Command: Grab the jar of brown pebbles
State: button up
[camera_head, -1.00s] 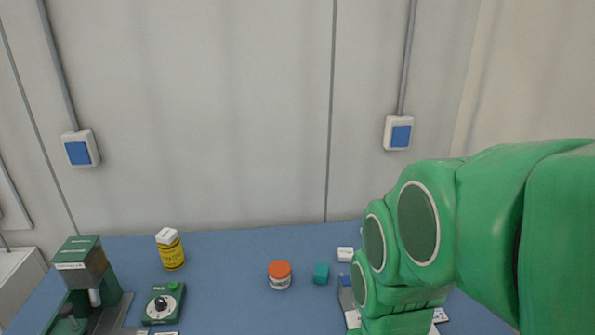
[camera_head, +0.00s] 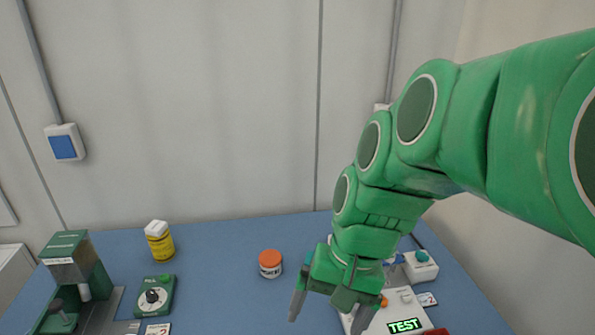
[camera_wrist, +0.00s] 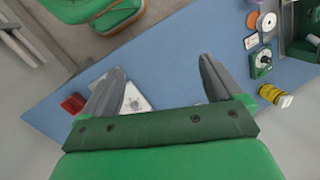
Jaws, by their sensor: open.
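No brown pebbles can be made out in either view. A small white jar with an orange lid (camera_head: 270,264) stands upright on the blue table; its contents are hidden. A yellow container with a white cap (camera_head: 159,240) stands upright farther left, and it also shows at the right of the wrist view (camera_wrist: 272,95). My gripper (camera_head: 330,308) is open and empty, to the right of the orange-lidded jar and apart from it. Its two fingers are spread wide in the wrist view (camera_wrist: 160,66).
A green device with a dial (camera_head: 157,296) and a green machine (camera_head: 72,275) stand at the left. A white device with a lit TEST display (camera_head: 404,325) is right of my gripper, with a white box (camera_head: 420,266) behind it. The blue table (camera_head: 217,290) is bare around the orange-lidded jar.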

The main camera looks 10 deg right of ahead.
jog(key=w+r+m+t+y, duration=0.2)
jog(key=w+m+t+y, duration=0.5)
jog(key=w, duration=1.1)
jog(key=w+d+r+m+h, duration=0.1)
jog(key=w+d+m, duration=0.6)
jog(key=w+m, duration=0.1)
jog(key=w+d+f+m+t+h, duration=0.1)
jog(key=w+d+m+t+h, duration=0.15)
jog(key=d+m, duration=0.45)
jog(key=w+d+f+m+t+h, duration=0.15)
jog(key=w+d, duration=0.25)
jog(key=d, duration=0.6)
jog(key=w+d+f+m+t+h, duration=0.1)
jog(key=w+d+m+t, duration=0.2)
jog(key=d+m, duration=0.45)
notch_tip(320, 180, down, 20)
jog(key=d+n, duration=0.1)
jog(key=n, duration=0.1)
jog(key=shift+x, duration=3.95)
